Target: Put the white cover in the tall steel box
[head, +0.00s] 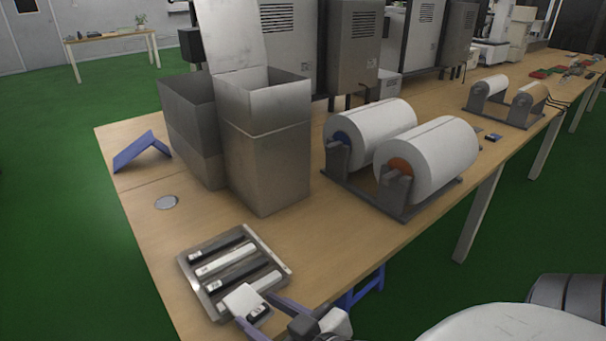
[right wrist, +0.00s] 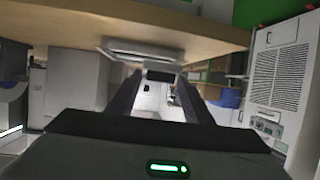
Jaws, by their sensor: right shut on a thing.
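The white cover (head: 241,299) is a small pale plate with a dark patch, at the right front edge of a shallow metal tray (head: 187,264). My right gripper (head: 254,309) is shut on it, and its purple-grey fingers reach in from the lower right. My left gripper is not in view.
A darker, lower steel box (head: 190,130) stands against the tall one's left side. Black and white bars lie in the tray. A blue angled stand (head: 141,152) is at the left. White rolls on a rack (head: 385,200) stand right of the box.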

